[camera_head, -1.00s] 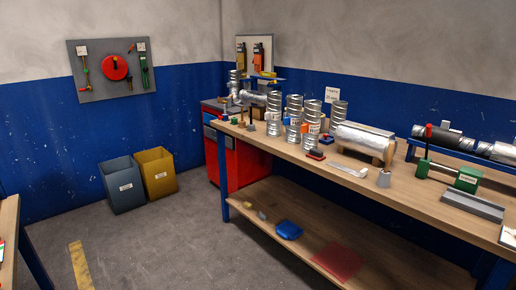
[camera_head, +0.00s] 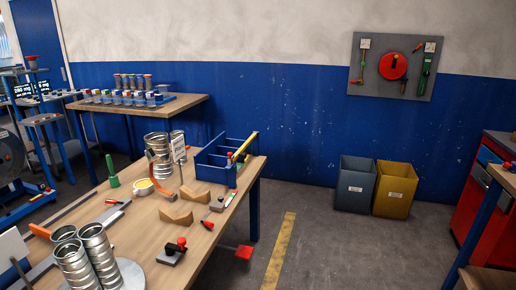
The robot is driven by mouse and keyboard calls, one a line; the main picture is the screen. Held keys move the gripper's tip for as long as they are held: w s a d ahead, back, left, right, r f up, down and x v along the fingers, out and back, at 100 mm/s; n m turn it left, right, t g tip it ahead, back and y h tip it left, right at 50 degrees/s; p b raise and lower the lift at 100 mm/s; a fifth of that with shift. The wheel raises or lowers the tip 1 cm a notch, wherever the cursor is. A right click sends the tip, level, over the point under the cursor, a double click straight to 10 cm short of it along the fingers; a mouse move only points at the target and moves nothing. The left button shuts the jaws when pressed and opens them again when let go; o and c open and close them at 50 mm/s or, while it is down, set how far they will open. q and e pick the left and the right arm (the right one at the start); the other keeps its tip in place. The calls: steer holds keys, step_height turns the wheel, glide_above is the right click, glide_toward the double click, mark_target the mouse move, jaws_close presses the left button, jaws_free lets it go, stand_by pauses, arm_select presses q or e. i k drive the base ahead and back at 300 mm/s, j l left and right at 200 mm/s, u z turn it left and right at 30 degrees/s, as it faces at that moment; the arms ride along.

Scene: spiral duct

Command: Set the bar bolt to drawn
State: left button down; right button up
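I cannot pick out the bar bolt for certain. A grey wall panel (camera_head: 374,82) hangs on the back wall at the upper right. Neither of my grippers is in view.
A wooden workbench (camera_head: 118,222) with duct pieces, a blue tray (camera_head: 212,165) and hand tools fills the lower left. A grey bin (camera_head: 354,187) and a yellow bin (camera_head: 391,190) stand below the panel. A red cabinet (camera_head: 478,200) is at right. Open floor lies between.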

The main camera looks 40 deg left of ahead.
mark_target(230, 154)
steer(key=i+j+u, duration=0.15)
steer(key=i+u, duration=0.3)
steer(key=i, duration=0.35)
steer(key=i+l+u, duration=0.1)
steer(key=i+u, duration=0.35)
steer(key=i, duration=0.3)
steer(key=i+u, duration=0.2)
steer(key=i, duration=0.2)
steer(key=i+l+u, duration=0.25)
steer(key=i, duration=0.2)
steer(key=i+l+u, duration=0.2)
steer(key=i, duration=0.2)
